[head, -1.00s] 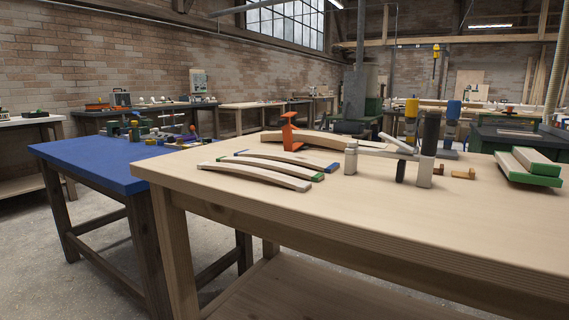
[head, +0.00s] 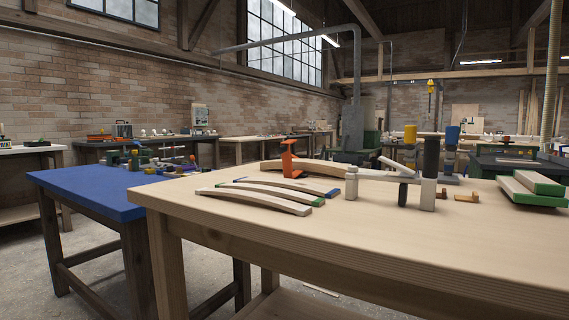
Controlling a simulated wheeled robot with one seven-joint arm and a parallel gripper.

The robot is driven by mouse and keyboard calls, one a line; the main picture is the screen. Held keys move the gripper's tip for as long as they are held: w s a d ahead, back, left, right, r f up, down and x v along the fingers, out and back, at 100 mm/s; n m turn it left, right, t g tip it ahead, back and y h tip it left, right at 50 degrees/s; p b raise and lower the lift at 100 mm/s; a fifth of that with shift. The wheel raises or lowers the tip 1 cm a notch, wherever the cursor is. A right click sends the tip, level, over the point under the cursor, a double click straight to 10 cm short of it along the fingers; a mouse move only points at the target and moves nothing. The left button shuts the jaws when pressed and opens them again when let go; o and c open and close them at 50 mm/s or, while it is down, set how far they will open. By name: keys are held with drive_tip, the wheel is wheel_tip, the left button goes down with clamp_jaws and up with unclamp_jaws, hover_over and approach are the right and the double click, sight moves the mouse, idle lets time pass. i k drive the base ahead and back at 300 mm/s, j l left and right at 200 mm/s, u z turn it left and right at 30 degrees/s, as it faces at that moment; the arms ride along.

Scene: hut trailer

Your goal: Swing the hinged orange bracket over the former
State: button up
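The orange bracket (head: 288,158) stands upright at the back of the pale wooden bench, near the left part of a long curved pale wooden piece (head: 325,168), which looks like the former. The bracket's lower part is close to this curved piece. I cannot tell from here whether it lies across it or beside it, and its hinge is too small to make out. My gripper is not in view.
Curved strips (head: 258,200) lie in front on the bench (head: 400,240). A fixture with a black cylinder (head: 431,158) and pale posts stands right of centre. Green-edged blocks (head: 535,188) lie at the right. A blue table (head: 85,190) stands left. The bench's front is clear.

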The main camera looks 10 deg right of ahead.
sight(283, 149)
drive_tip(key=i+j+u, duration=0.25)
drive_tip(key=j, duration=0.2)
drive_tip(key=i+j+u, duration=0.25)
drive_tip(key=j, duration=0.2)
drive_tip(key=i+j+u, duration=0.25)
drive_tip(key=k+j, duration=0.1)
drive_tip(key=j, duration=0.05)
